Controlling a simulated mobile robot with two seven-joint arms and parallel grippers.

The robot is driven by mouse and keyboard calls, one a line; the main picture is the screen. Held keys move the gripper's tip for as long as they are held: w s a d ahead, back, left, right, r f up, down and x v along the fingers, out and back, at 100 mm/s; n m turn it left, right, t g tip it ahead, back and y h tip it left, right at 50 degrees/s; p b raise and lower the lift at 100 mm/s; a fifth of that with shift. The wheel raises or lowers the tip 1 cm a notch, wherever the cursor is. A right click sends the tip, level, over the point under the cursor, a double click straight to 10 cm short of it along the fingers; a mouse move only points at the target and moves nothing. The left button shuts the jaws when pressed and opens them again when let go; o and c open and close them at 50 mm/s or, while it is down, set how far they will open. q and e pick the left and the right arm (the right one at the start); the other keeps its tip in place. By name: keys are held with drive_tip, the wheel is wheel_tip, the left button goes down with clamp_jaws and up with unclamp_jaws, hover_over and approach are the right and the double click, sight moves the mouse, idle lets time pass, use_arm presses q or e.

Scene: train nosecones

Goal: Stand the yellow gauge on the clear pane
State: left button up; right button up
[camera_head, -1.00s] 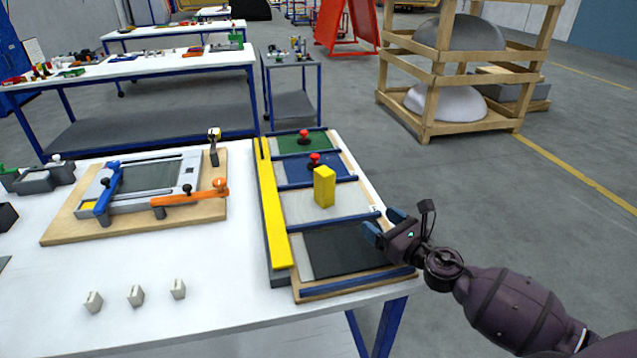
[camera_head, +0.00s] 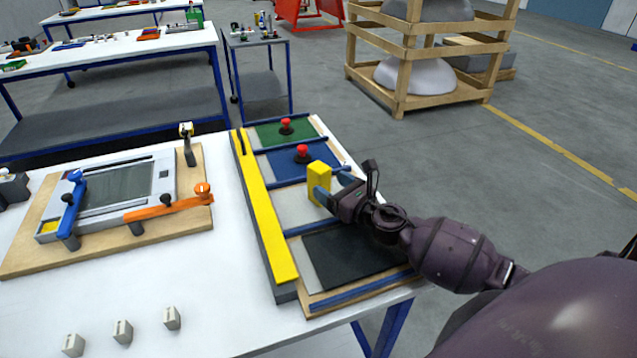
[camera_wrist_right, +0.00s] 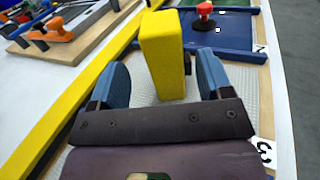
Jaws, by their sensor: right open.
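The yellow gauge (camera_head: 318,183) is an upright block on a pale, translucent-looking pane (camera_head: 294,207) in the board of coloured panes. In the right wrist view the gauge (camera_wrist_right: 163,58) stands between the two blue fingers of my right gripper (camera_wrist_right: 160,85). The fingers are open, with a visible gap on each side of the gauge. In the head view my right gripper (camera_head: 334,190) reaches in from the right, and its fingers partly hide the gauge's lower part. My left gripper does not show.
A long yellow bar (camera_head: 262,208) runs along the board's left side. Red knobs stand on the blue pane (camera_head: 283,165) and the green pane (camera_head: 272,134). A black pane (camera_head: 345,255) lies nearest. A clamp fixture (camera_head: 122,190) and several small pale blocks (camera_head: 122,331) are to the left.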

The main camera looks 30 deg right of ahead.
sight(316, 173)
drive_tip(key=shift+w+a+r, duration=0.1)
drive_tip(key=shift+w+a, duration=0.05)
drive_tip(key=shift+w, duration=1.45)
drive_tip(key=shift+w+a, duration=0.15)
drive_tip(key=shift+w, duration=1.4)
drive_tip(key=shift+r, duration=0.1)
drive_tip(key=c, duration=1.2)
